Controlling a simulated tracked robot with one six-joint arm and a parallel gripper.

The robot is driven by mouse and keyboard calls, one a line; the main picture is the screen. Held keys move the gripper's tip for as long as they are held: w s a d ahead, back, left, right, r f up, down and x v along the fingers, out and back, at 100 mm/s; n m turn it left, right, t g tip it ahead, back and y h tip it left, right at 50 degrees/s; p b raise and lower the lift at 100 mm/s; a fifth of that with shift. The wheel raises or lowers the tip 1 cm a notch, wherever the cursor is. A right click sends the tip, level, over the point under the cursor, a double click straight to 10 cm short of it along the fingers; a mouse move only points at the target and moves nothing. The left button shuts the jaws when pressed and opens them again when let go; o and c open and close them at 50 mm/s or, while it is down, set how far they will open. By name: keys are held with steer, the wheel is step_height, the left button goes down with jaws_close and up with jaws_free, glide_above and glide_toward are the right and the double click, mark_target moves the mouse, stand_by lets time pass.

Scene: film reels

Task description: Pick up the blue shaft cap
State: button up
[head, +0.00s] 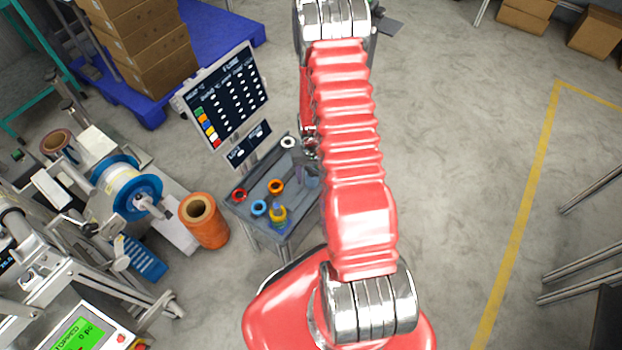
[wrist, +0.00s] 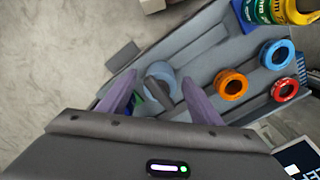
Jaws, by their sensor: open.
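A pale blue round piece (wrist: 162,78) with a grey knob-like part lies on the grey cart top in the wrist view. My gripper body hides the near part of the cart.
A screen (head: 228,95) stands behind. An orange roll (head: 204,220) stands left.

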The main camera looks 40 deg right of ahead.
steer(key=shift+c, duration=0.6)
steer(key=c, duration=1.2)
steer(key=shift+o, duration=0.2)
steer(key=shift+r, duration=5.05)
steer(key=shift+w+a+r, duration=0.15)
steer(key=shift+w+a, duration=0.05)
steer(key=shift+w, duration=0.05)
steer(key=w+a+r+n, duration=0.2)
steer(key=w+a+r, duration=0.3)
steer(key=a+r, duration=0.5)
steer(key=w+a+r+n, duration=0.3)
steer(key=w+a+r, duration=0.3)
steer(key=a+r, duration=0.4)
steer(key=shift+w+a, duration=0.25)
steer(key=shift+a, duration=0.65)
